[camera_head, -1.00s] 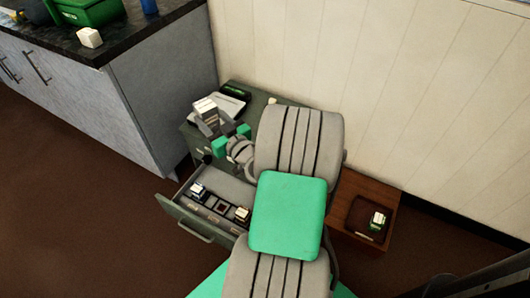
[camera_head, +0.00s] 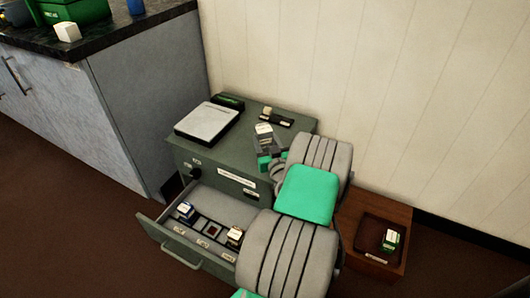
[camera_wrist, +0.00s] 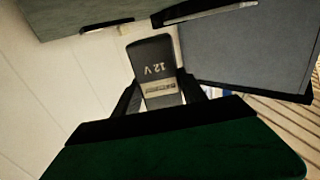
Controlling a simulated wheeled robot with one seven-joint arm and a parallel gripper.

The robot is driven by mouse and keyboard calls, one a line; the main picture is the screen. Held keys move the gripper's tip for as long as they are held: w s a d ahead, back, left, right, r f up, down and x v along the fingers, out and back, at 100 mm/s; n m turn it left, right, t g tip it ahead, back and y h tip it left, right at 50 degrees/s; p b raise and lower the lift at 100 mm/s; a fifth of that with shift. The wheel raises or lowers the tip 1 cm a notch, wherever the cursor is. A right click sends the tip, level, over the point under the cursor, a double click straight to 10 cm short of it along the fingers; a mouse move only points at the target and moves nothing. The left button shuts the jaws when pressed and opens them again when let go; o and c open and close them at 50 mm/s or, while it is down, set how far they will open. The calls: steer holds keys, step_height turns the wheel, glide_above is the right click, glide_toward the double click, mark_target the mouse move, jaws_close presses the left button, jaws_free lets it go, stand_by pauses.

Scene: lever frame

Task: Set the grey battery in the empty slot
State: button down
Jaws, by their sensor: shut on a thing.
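My gripper (camera_head: 266,156) is shut on the grey battery (camera_head: 264,134), holding it above the right part of the cabinet top. In the wrist view the battery (camera_wrist: 152,62) is dark grey, marked "12 V", and sits between the two fingers. The open drawer (camera_head: 178,250) below has a row of slots. The empty slot (camera_head: 212,230) is a dark square with a reddish middle. It lies between a blue-and-white battery (camera_head: 186,211) on its left and an orange-and-white battery (camera_head: 236,236) on its right. My gripper is up and to the right of this slot.
The green cabinet (camera_head: 262,113) carries a pale flat panel (camera_head: 207,120), a dark green box (camera_head: 230,102) and a small dark holder (camera_head: 279,117). A wooden stand (camera_head: 379,214) at right bears a tray with a green-and-white battery (camera_head: 390,240). A counter (camera_head: 120,35) stands at left.

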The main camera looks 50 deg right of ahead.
mark_target(265, 147)
steer(key=shift+w+d+f, duration=0.25)
steer(key=shift+d+f, duration=0.1)
steer(key=shift+f, duration=0.1)
steer(key=shift+w+d+f, duration=0.25)
steer(key=shift+d+f, duration=0.05)
steer(key=shift+f, duration=0.15)
steer(key=shift+w+d+f+b, duration=0.15)
steer(key=shift+f+b, duration=1.15)
steer(key=shift+f, duration=0.55)
steer(key=c, duration=0.6)
jaws_free()
steer(key=shift+c, duration=0.2)
